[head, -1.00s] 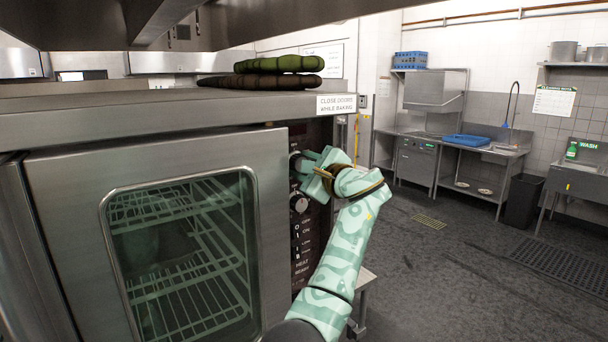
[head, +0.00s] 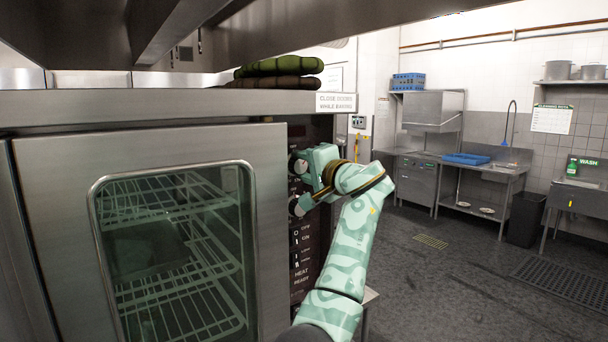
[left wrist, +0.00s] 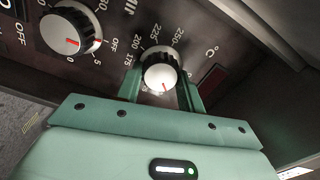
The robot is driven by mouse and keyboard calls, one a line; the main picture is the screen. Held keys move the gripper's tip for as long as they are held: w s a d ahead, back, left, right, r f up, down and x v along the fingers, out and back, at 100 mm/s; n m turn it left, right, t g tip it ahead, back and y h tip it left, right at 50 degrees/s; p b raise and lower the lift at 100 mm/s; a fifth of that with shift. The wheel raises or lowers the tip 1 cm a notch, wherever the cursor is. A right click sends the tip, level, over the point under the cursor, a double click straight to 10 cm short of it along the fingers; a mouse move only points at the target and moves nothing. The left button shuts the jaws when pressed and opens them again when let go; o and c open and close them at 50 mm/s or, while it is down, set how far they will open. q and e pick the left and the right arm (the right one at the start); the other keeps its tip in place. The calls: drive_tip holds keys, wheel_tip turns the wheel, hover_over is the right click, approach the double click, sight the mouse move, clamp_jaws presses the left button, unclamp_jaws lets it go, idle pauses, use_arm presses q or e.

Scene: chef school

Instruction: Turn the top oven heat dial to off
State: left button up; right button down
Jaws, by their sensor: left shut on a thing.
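The oven's dark control panel (head: 301,275) is right of its glass door. The top heat dial (head: 298,165) is a white-faced knob with a dark rim. In the left wrist view the heat dial (left wrist: 160,72) has numbers from 175 to 250 and °C around it. Its red mark points down toward the gripper body. My left gripper (head: 304,167) is at the top dial, and its green fingers (left wrist: 161,88) are shut on the dial's two sides. Part of the dial's scale is hidden behind the gripper. My right gripper is not in view.
A second dial (head: 300,205) sits just below; in the left wrist view this dial (left wrist: 72,32) is close beside the fingers. Switches (head: 296,240) are lower on the panel. Dark green cloth-like rolls (head: 278,68) lie on the oven top. Open floor lies to the right.

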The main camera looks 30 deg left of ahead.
use_arm(q)
drive_tip(key=n+b, duration=0.1)
drive_tip(key=n, duration=0.3)
drive_tip(key=shift+f+n+b, duration=0.15)
drive_tip(key=shift+n+b, duration=0.15)
drive_tip(key=shift+b, duration=0.05)
drive_tip(key=shift+n+b, duration=0.6)
drive_tip(key=shift+n, duration=1.3)
drive_tip(key=o, duration=1)
drive_tip(key=shift+c, duration=0.2)
drive_tip(key=shift+r, duration=0.2)
drive_tip(key=b+v, duration=0.3)
drive_tip(key=v, duration=1.3)
drive_tip(key=shift+d, duration=0.2)
drive_tip(key=shift+a+f, duration=0.1)
